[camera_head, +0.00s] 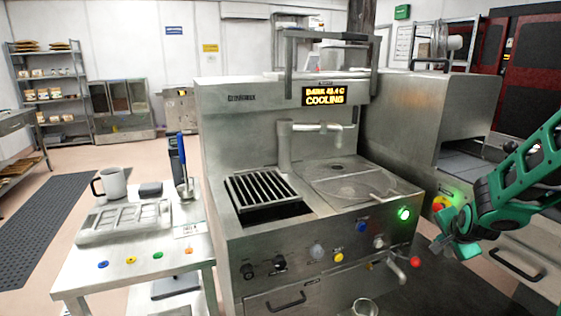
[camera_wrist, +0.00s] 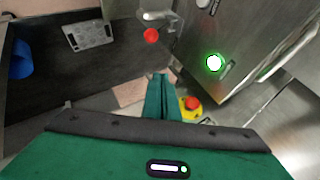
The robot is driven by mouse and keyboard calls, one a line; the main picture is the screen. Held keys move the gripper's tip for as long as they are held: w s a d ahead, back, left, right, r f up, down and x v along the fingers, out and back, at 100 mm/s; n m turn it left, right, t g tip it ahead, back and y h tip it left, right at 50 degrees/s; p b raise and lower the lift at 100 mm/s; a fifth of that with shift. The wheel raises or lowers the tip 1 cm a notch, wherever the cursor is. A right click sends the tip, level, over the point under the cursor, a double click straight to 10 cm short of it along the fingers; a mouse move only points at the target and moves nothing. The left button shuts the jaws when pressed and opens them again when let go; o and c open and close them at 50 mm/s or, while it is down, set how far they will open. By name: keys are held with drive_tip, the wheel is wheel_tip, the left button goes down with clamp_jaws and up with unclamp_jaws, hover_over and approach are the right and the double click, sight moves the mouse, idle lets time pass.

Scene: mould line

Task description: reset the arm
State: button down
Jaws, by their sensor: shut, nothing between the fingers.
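My gripper (camera_head: 438,246) is at the right in the head view, at the end of my green arm. It is in front of the steel machine's right corner, near the lit green button (camera_head: 404,214). In the wrist view my gripper's green fingers (camera_wrist: 161,97) are together, with nothing between them. The green light (camera_wrist: 214,62) shows to their upper right, and a red button on a yellow base (camera_wrist: 193,103) lies just right of the fingertips.
A side table (camera_head: 75,272) at left holds a mould tray (camera_head: 125,222) and a mug (camera_head: 113,183). A glass jar (camera_head: 364,307) stands low in front.

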drive_tip(key=s+a+r+n+g+y, duration=0.1)
drive_tip(key=s+a+r+n+g, duration=0.1)
drive_tip(key=s, duration=1)
drive_tip(key=s+a+r+n+g+y, duration=0.1)
drive_tip(key=s+a+r+n+g, duration=0.1)
drive_tip(key=s, duration=0.9)
drive_tip(key=s+a+r+n+g+y, duration=0.1)
drive_tip(key=s+a+r+n+g, duration=0.2)
drive_tip(key=s, duration=0.9)
drive_tip(key=shift+s+a+n+g, duration=0.35)
drive_tip(key=shift+a+n+g, duration=0.25)
drive_tip(key=shift+n, duration=0.5)
drive_tip(key=shift+d+r, duration=0.1)
